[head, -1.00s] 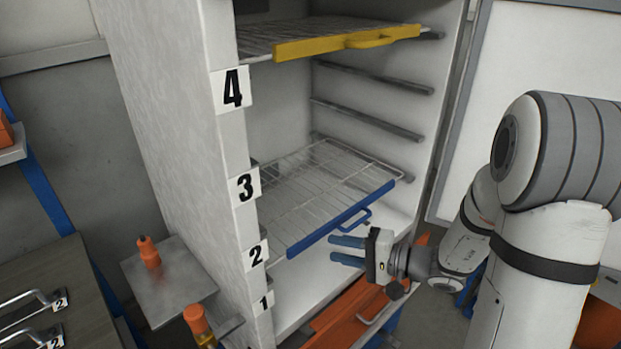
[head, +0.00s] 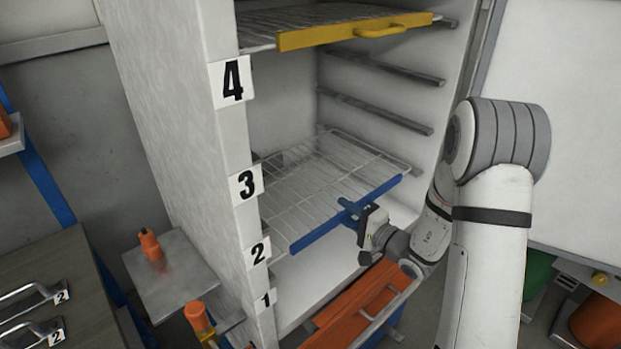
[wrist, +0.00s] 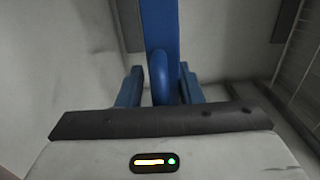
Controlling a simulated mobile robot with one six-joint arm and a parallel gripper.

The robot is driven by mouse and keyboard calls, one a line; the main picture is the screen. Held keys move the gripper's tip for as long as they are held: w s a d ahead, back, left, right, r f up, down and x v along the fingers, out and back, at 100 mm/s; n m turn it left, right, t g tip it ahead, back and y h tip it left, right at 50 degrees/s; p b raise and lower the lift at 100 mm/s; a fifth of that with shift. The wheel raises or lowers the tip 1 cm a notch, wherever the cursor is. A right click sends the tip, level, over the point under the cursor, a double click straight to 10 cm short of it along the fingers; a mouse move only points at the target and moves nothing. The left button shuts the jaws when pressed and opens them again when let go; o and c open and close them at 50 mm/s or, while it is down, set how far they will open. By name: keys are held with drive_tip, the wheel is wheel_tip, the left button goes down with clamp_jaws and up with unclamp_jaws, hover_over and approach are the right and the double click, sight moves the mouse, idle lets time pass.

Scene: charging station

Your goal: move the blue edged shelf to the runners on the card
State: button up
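The wire shelf with a blue front edge (head: 335,222) sits in the white cabinet, its front edge roughly level with the "2" label (head: 258,252). A blue handle sticks out from its front edge; the handle also shows in the wrist view (wrist: 160,75). My gripper (head: 349,212) is at this handle. In the wrist view its two blue fingers (wrist: 160,88) stand on either side of the handle, with a gap visible on the left, so it looks open around it. Other number labels are "1" (head: 266,299), "3" (head: 245,184) and "4" (head: 231,82).
A yellow edged shelf (head: 350,32) sits higher up. Empty runners (head: 375,112) show on the right wall between the shelves. A small side plate with an orange-handled tool (head: 151,246) stands left of the cabinet.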

drive_tip(key=shift+w+a, duration=0.15)
drive_tip(key=shift+a, duration=0.05)
drive_tip(key=shift+c, duration=0.4)
clamp_jaws()
